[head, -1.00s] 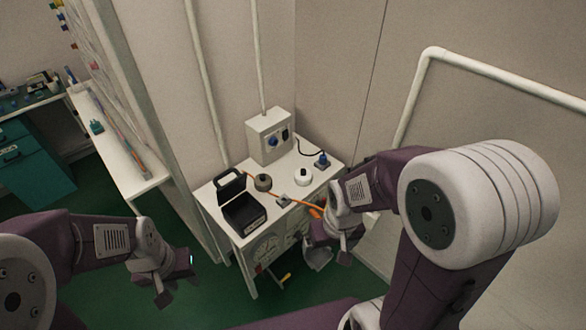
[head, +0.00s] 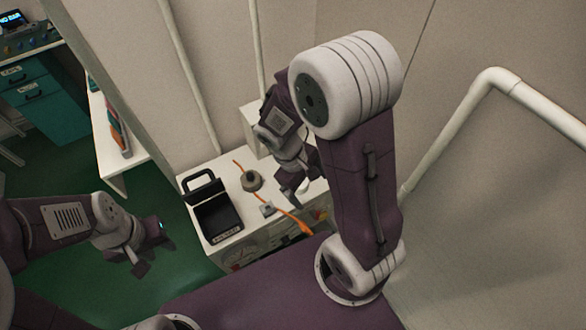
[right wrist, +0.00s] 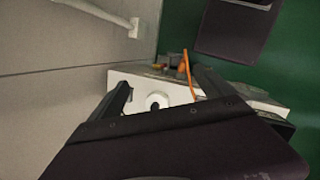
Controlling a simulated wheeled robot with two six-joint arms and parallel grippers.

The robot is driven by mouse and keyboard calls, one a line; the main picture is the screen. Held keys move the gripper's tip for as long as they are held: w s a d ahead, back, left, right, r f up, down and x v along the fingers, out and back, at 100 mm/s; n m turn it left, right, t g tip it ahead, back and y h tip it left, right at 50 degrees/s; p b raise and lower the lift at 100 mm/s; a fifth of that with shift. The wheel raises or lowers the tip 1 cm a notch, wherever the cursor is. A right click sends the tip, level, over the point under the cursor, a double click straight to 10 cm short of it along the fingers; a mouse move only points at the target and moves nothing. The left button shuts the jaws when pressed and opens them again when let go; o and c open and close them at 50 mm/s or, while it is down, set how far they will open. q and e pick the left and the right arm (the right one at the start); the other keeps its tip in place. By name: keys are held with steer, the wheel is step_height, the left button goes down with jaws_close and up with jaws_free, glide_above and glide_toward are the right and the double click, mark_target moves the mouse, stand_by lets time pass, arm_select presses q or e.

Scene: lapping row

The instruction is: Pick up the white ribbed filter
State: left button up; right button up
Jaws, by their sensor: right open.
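The white ribbed filter (right wrist: 157,101) shows in the right wrist view as a small round white thing with a dark centre, on the white bench top (right wrist: 122,78). It lies between the two spread fingers of my right gripper (right wrist: 162,88) in that picture, and nothing is gripped. In the head view my right arm and gripper (head: 291,189) hide the filter; the gripper is over the right part of the bench. My left gripper (head: 150,255) is over the green floor, left of the bench, with its fingers apart and empty.
A black open case (head: 216,217) stands on the bench's left end. A grey round part (head: 251,181), a small grey block (head: 267,209) and an orange cord (head: 287,221) lie nearby. A white box (head: 252,125) stands behind, partly hidden. A white pipe rail (head: 460,115) runs along the right wall.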

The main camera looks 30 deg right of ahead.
steer(key=w+f+n+t+h, duration=0.3)
steer(key=w+f+n+h, duration=0.45)
steer(key=n, duration=0.35)
steer(key=a+f+n+t, duration=0.1)
steer(key=f+n, duration=0.1)
steer(key=a+f+n+t+h+p, duration=0.1)
steer(key=a+f+n+t, duration=0.2)
steer(key=a+f+n, duration=0.1)
steer(key=shift+w+a+f+n, duration=0.1)
steer(key=shift+a+f+n, duration=0.05)
steer(key=shift+f+n, duration=0.15)
steer(key=shift+f+t+h, duration=0.1)
steer(key=shift+t+h, duration=0.15)
steer(key=shift+t, duration=0.05)
steer(key=shift+w+d+f, duration=0.1)
steer(key=shift+d, duration=0.15)
steer(key=p+x, duration=0.2)
steer(key=x, duration=0.6)
steer(key=shift+w+d, duration=0.1)
steer(key=shift+w+d+f, duration=0.1)
steer(key=shift+d+f, duration=0.05)
steer(key=shift+d, duration=0.05)
steer(key=shift+a, duration=0.1)
steer(key=c, duration=0.5)
arm_select(q)
steer(key=r, duration=0.3)
steer(key=shift+s+a, duration=0.3)
arm_select(e)
steer(key=c, duration=0.9)
